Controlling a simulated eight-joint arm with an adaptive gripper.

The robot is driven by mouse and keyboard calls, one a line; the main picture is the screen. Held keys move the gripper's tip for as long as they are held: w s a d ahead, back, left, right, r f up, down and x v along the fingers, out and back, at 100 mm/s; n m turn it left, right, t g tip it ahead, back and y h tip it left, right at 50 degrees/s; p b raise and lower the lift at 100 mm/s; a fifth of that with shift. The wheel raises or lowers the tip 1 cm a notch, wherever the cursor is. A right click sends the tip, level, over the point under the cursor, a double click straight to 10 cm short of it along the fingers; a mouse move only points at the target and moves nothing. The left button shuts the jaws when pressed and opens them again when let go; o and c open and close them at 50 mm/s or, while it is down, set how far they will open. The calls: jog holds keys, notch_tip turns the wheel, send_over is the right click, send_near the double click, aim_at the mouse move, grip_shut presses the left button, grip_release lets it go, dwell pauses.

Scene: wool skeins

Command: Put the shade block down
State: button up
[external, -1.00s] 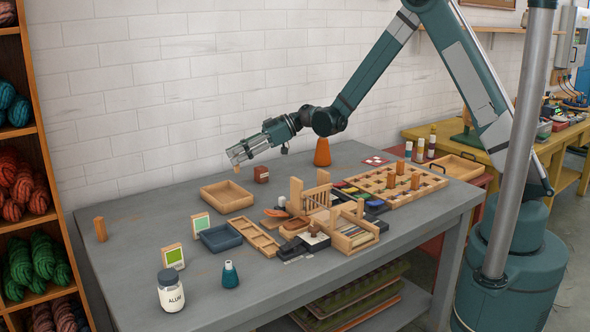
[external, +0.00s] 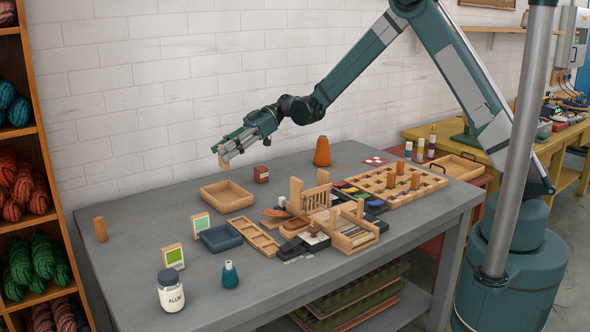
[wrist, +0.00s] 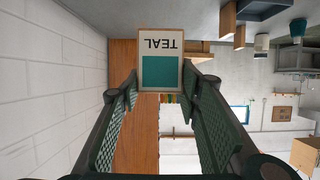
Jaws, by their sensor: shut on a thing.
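My gripper (external: 222,156) is raised above the back of the grey table, against the white brick wall. It is shut on the shade block (wrist: 160,58), a small wooden block whose face shows a teal square and the word TEAL upside down in the wrist view. In the external view the block is a small tan piece (external: 223,162) at the fingertips, clear of the tabletop. The gripper's two padded fingers also show in the wrist view (wrist: 160,100), either side of the block.
Below stand an empty wooden tray (external: 227,207), a blue tray (external: 220,240), green sample blocks (external: 173,257), a jar (external: 171,292) and a teal bottle (external: 230,276). The table's left back is mostly clear.

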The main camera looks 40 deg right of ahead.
jog(key=shift+f, duration=1.2)
jog(key=shift+f, duration=0.1)
jog(key=b, duration=0.1)
send_over(227, 200)
notch_tip(227, 200, down, 6)
jog(key=shift+w, duration=0.15)
jog(key=shift+f+b, duration=0.6)
jog(key=shift+f, duration=1.3)
jog(key=shift+f, duration=0.1)
jog(key=o, duration=0.8)
jog(key=shift+o, duration=0.4)
